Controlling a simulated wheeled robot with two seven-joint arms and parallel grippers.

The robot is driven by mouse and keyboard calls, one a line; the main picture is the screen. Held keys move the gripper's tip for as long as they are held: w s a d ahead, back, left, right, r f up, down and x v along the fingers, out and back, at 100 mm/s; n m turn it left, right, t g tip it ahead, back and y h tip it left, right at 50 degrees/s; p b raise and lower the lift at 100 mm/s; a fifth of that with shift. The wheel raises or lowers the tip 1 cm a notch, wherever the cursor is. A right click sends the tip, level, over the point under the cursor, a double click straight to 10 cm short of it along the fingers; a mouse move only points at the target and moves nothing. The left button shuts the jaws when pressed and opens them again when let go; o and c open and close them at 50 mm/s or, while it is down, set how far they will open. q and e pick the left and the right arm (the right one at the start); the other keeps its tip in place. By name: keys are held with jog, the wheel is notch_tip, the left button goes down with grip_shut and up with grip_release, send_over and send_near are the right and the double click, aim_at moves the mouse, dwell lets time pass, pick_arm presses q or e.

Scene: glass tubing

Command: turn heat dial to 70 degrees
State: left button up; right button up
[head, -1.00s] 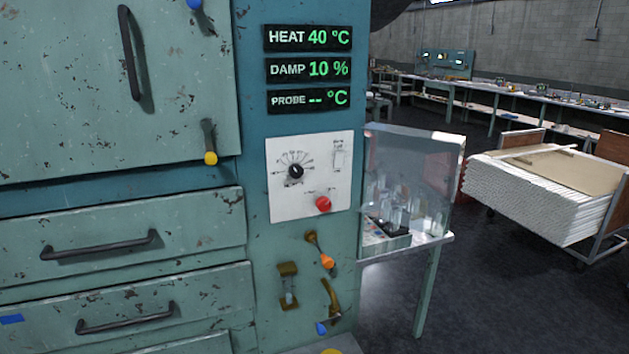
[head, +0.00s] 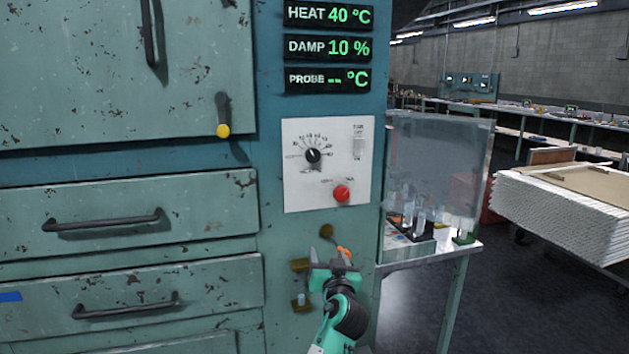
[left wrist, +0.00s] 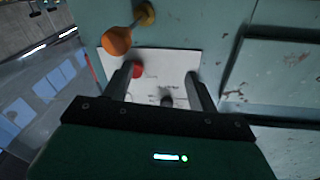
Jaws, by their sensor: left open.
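The heat dial (head: 313,156) is a small black knob on a white control panel (head: 300,192), with scale marks around its upper side. The heat display (head: 329,15) above it reads 40 °C. My left gripper (head: 338,264) is below the panel, in front of the cabinet, apart from the dial. In the left wrist view its two fingers (left wrist: 159,84) are spread with nothing held, and the dial (left wrist: 167,101) shows between them, partly cut off by the gripper body. My right gripper is in neither view.
A red knob (head: 342,193) sits on the panel below the dial. An orange-tipped lever (left wrist: 117,41) sticks out close to my left gripper. A side table (head: 450,252) with a clear screen (head: 435,165) stands right of the cabinet. Drawer handles (head: 105,219) protrude at left.

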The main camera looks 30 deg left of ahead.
aim_at(314, 158)
pick_arm(q)
notch_tip(314, 158, up, 15)
jog(key=w+a+n+y, duration=0.1)
jog(key=w+n+y, duration=0.1)
jog(key=n+y, duration=0.15)
jog(key=shift+m+t+y, duration=0.25)
jog(key=shift+t+y, duration=0.1)
jog(key=shift+t, duration=0.05)
jog(key=x, duration=0.4)
jog(key=p+x, duration=0.1)
jog(key=x, duration=0.3)
jog(key=p+x, duration=0.1)
jog(key=x, duration=0.3)
jog(key=shift+a+r, duration=0.3)
jog(key=shift+r, duration=0.15)
jog(key=shift+w+a+r, duration=0.15)
jog(key=shift+w+a, duration=0.2)
jog(key=shift+a, duration=0.05)
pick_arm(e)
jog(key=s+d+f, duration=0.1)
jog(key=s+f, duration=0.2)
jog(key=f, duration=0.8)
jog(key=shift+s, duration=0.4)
pick_arm(q)
jog(key=c, duration=1)
jog(key=shift+p, duration=0.35)
